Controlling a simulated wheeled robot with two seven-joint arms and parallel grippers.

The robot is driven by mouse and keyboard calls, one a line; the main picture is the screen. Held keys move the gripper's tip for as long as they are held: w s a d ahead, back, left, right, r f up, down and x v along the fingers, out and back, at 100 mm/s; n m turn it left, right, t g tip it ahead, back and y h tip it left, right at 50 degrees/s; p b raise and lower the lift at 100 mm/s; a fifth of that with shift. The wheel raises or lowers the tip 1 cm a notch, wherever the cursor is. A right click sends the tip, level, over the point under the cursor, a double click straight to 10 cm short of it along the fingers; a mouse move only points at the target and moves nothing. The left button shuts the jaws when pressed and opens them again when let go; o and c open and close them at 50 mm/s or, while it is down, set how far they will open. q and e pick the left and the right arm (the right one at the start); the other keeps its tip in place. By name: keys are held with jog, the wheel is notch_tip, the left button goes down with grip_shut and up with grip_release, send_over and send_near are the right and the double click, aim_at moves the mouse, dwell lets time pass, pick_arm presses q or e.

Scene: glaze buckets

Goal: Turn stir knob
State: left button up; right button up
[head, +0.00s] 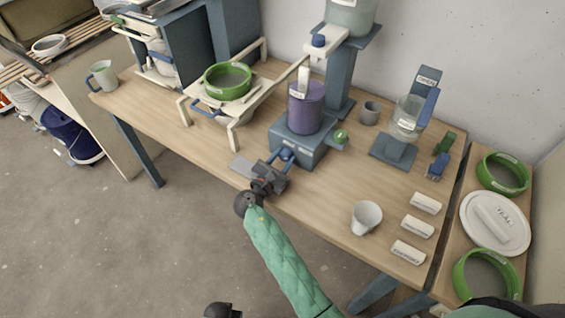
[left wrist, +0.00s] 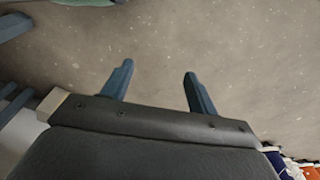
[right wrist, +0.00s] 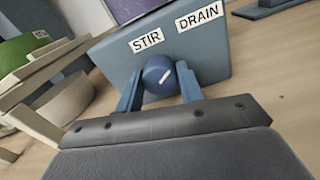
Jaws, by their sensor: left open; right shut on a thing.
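The stir knob (right wrist: 159,75) is a round blue knob with a white line mark, on the front of a blue-grey base (right wrist: 120,58) under the STIR label (right wrist: 146,40). The line runs diagonally. My right gripper (right wrist: 160,88) is shut on the knob, one finger on each side. In the head view the right gripper (head: 279,162) reaches the front of the same base (head: 310,150), which carries a purple container (head: 306,108). My left gripper (left wrist: 158,85) is open and empty over the bare floor in the left wrist view.
A DRAIN label (right wrist: 198,18) sits right of STIR. A cream rack with a green ring sieve (head: 228,82) stands left of the base. A green ball knob (head: 340,136) juts from its right side. A white cup (head: 366,217) stands near the front edge.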

pick_arm(q)
notch_tip(320, 180, up, 7)
jog(key=w+d+b, duration=0.1)
jog(key=b, duration=0.1)
jog(key=shift+w+d+r, duration=0.15)
jog(key=shift+w+d, duration=0.1)
jog(key=shift+w, duration=0.05)
pick_arm(e)
jog(key=shift+m, duration=1.2)
pick_arm(q)
jog(key=shift+w, duration=0.1)
pick_arm(e)
jog(key=o, duration=1)
